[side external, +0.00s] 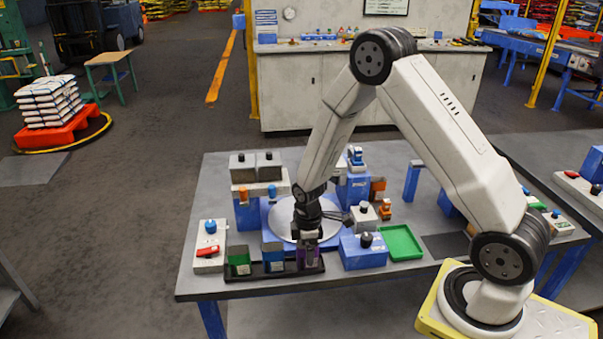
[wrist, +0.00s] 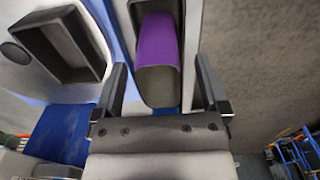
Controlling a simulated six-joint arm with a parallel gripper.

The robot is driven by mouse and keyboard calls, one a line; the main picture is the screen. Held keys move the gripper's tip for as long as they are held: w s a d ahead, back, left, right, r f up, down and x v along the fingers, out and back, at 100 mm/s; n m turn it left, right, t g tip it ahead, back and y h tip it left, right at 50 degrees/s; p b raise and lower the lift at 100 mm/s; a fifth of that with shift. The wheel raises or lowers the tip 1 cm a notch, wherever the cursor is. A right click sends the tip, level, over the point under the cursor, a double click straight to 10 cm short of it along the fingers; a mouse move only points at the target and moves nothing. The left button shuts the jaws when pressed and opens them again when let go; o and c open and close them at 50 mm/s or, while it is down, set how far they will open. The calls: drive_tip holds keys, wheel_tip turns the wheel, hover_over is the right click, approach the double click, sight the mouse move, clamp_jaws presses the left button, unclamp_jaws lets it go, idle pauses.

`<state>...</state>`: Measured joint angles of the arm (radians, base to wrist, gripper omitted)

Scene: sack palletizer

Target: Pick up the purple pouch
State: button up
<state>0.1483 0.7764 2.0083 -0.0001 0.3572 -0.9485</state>
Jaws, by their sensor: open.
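The purple pouch (side external: 309,259) stands at the right end of a black rack at the table's front edge. In the wrist view the purple pouch (wrist: 158,42) shows a purple band and a dark grey part. My gripper (side external: 307,239) points down right at the pouch and partly hides its top. In the wrist view my gripper (wrist: 161,75) is open, with one finger on each side of the pouch and visible gaps to both. Nothing is held.
The black rack (side external: 258,277) also holds a green pouch (side external: 239,261) and a blue pouch (side external: 273,256). A blue box (side external: 363,253) with a black knob and a green tray (side external: 401,243) stand to the right. A grey box with a red switch (side external: 209,250) stands left.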

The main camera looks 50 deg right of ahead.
drive_tip(key=shift+f, duration=0.85)
clamp_jaws()
